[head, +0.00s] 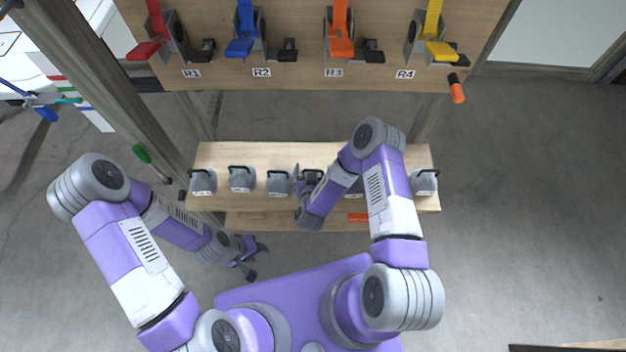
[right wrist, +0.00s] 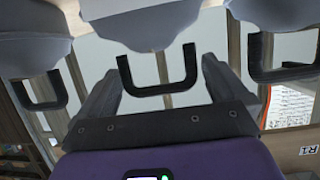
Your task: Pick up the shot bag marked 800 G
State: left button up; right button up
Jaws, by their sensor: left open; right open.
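Several grey shot bags with black handles stand in a row on the wooden shelf, among them bags at the left end (head: 203,184), second (head: 241,180), third (head: 278,185) and right end (head: 425,183). Their marks are too small to read, so I cannot tell which is 800 G. My right gripper (head: 307,181) is open at a bag right of the third one, which it mostly hides. In the right wrist view a bag (right wrist: 140,22) hangs upside down in the picture, its handle (right wrist: 155,90) appearing between the open fingers (right wrist: 160,68). My left gripper (head: 252,258) is open and empty, short of the shelf.
The shelf (head: 320,152) also holds an orange item (head: 357,217) on its lower front level. Above is a board with red, blue, orange and yellow levers marked R1 to R4. Wooden posts stand at the left.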

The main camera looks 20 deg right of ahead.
jog(key=shift+c, duration=0.5)
jog(key=c, duration=1.6)
jog(key=shift+r, duration=0.1)
grip_shut()
